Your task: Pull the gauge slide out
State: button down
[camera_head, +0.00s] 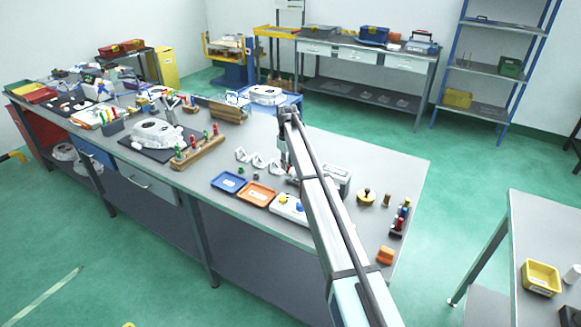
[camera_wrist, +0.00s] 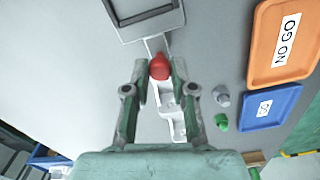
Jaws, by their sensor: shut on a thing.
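The gauge (camera_wrist: 146,18) is a grey box with a pale plate, at the top of the wrist view; it also shows in the head view (camera_head: 339,179), partly behind my arm. A thin, light slide rod (camera_wrist: 155,46) runs from the box to a red knob (camera_wrist: 159,68). My gripper (camera_wrist: 159,74) is shut on the red knob, one finger on each side.
White castings (camera_wrist: 172,112) lie under my gripper. An orange NO GO tray (camera_wrist: 270,65) and a blue GO tray (camera_wrist: 262,118) lie to the right, near a green piece (camera_wrist: 221,122) and a grey piece (camera_wrist: 221,97). A wooden-handled stamp (camera_head: 366,195) stands right of the gauge.

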jog(key=shift+w+a, duration=0.15)
jog(key=c, duration=1)
grip_release()
jog(key=shift+a, duration=0.1)
jog(key=shift+o, duration=0.2)
notch_tip(320, 180, up, 12)
